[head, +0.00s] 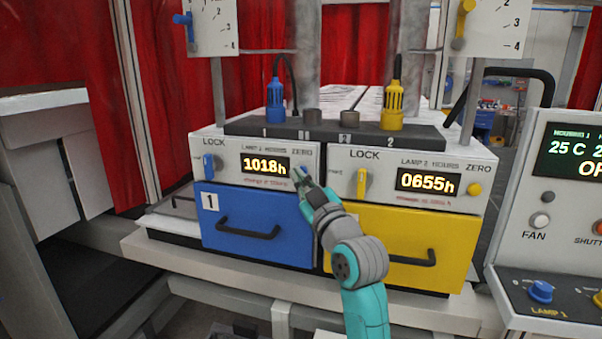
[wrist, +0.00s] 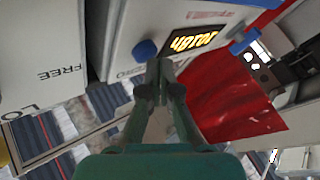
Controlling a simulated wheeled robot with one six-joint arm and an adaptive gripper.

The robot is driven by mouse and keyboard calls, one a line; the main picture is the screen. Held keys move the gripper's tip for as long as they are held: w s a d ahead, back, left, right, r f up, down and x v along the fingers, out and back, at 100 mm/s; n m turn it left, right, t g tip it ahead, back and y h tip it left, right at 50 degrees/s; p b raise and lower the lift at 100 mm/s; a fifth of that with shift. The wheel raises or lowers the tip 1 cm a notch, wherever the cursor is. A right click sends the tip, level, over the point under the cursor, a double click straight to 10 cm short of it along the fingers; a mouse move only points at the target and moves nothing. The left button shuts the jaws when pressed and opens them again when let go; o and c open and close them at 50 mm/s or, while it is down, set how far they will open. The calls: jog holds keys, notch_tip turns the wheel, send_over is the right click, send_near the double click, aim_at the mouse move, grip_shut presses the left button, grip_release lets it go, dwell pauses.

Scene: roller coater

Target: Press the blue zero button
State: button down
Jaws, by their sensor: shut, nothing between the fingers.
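The blue zero button (wrist: 144,50) is a round knob beside the ZERO lettering and the lit display (wrist: 193,42) in the wrist view, which looks upside down. In the head view the button (head: 303,171) is mostly hidden behind my gripper (head: 305,187), right of the lamp 1 display (head: 265,167) reading 1018h. My gripper (wrist: 160,68) is shut and empty. Its fingertips point at the panel close to the button, slightly to its right and below it in the wrist view. I cannot tell whether they touch it.
The blue lock lever (head: 209,165) is left of the display. A blue drawer (head: 255,235) and a yellow drawer (head: 430,240) with black handles lie below. The right panel has a yellow lock lever (head: 361,182) and a yellow zero button (head: 474,189). A control console (head: 560,200) stands at right.

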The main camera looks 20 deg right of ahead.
jog(key=shift+w+d, duration=0.25)
jog(key=shift+w, duration=0.1)
dwell(0.4)
jog(key=shift+s+a, duration=0.1)
jog(key=shift+s, duration=0.05)
jog(key=shift+s+a, duration=0.4)
jog(key=shift+s, duration=0.15)
dwell(0.4)
jog(key=shift+s+a, duration=0.75)
jog(key=shift+s, duration=0.3)
jog(key=shift+s+a, duration=0.7)
jog(key=shift+s, duration=0.3)
